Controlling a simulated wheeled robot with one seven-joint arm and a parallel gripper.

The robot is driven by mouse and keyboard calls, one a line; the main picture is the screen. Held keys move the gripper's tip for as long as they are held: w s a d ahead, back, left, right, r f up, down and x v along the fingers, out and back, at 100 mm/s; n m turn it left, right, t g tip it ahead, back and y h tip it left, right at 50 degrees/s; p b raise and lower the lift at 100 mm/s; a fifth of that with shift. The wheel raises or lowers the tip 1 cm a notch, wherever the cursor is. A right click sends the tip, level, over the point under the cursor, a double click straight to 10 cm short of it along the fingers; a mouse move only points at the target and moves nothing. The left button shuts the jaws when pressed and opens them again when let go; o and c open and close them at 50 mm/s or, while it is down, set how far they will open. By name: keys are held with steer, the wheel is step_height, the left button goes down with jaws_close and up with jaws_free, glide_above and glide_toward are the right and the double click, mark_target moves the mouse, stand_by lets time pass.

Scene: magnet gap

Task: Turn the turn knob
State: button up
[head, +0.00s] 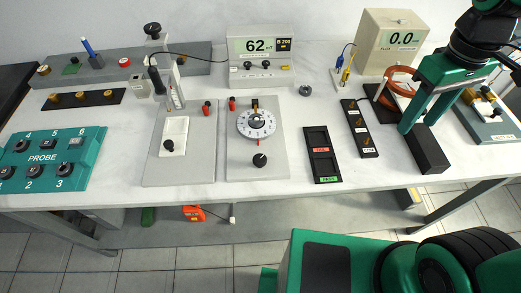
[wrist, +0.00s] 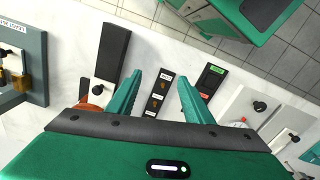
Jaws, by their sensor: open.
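A grey panel in the head view carries a white round dial (head: 256,123) with dark marks, and a black round knob (head: 260,160) below it. Another black knob (head: 169,145) sits on a white plate on the panel to the left. I cannot tell which one is called the turn knob. In the wrist view a black knob (wrist: 260,106) shows on a pale panel at the right. My gripper (head: 424,117) is open and empty at the right of the table, well away from the knobs. Its spread green fingers show in the wrist view (wrist: 161,77).
A black block (head: 427,150) stands close below my gripper. A black strip with brass posts (head: 359,128) and a tray with red and green labels (head: 321,155) lie between my gripper and the dial panel. A meter reading 62 (head: 260,45) stands at the back.

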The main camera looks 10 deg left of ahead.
steer(key=w+a+n, duration=0.2)
steer(key=a+n, duration=0.3)
steer(key=a, duration=0.4)
steer(key=n, duration=1.1)
glide_above(260, 158)
step_height(260, 158, down, 2)
step_height(260, 158, down, 10)
steer(key=shift+f, duration=0.2)
steer(key=shift+m, duration=0.3)
steer(key=c, duration=1.1)
